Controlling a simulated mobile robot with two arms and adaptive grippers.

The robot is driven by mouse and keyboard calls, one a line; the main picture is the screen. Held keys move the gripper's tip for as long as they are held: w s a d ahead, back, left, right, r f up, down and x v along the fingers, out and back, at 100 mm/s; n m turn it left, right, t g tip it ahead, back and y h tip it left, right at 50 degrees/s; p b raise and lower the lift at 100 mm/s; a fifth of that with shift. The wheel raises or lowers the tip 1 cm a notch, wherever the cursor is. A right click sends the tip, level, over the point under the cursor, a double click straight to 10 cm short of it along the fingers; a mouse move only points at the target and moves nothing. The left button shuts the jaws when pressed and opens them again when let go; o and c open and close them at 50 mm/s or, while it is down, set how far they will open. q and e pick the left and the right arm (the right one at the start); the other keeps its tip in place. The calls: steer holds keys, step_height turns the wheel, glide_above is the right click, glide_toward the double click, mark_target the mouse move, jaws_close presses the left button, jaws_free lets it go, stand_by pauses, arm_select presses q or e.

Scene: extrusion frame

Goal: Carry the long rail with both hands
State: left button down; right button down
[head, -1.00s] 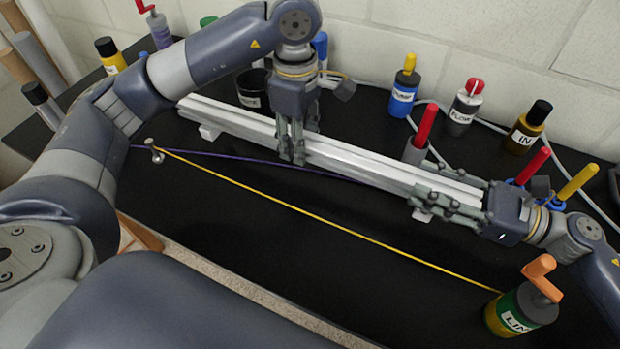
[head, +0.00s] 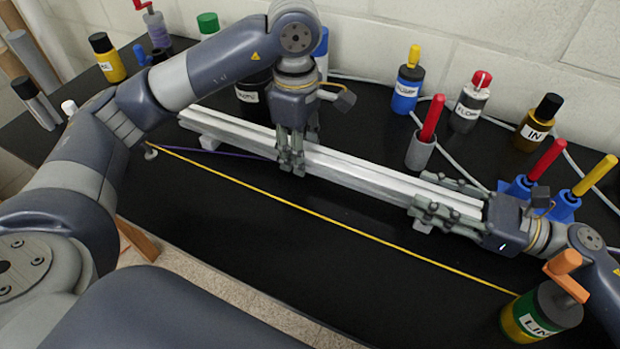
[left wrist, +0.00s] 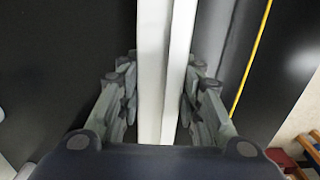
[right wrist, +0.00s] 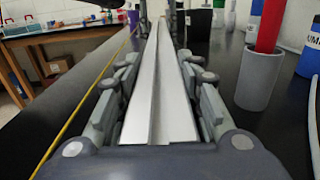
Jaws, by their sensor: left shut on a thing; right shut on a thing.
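The long rail (head: 345,168) is pale and grooved, and runs from upper left to lower right across the black bench in the head view. My left gripper (head: 292,164) points down and is shut around the rail left of its middle. The left wrist view shows the fingers on both sides of the rail (left wrist: 167,60). My right gripper (head: 430,204) is shut on the rail's right end, in line with it; the right wrist view shows the rail (right wrist: 160,90) between its fingers.
A yellow line (head: 330,219) runs along the bench in front of the rail. A purple cord (head: 232,153) is mostly hidden. A grey holder with a red stick (head: 420,150) stands close behind the rail. Several bottles line the wall; a green-yellow bottle (head: 540,312) stands front right.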

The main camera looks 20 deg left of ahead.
arm_select(q)
steer(key=c, duration=1.1)
jaws_free()
steer(key=shift+f, duration=0.1)
arm_select(e)
steer(key=c, duration=1.1)
jaws_free()
steer(key=shift+f, duration=0.2)
arm_select(q)
step_height(320, 180, up, 12)
arm_select(e)
steer(key=d, duration=1.2)
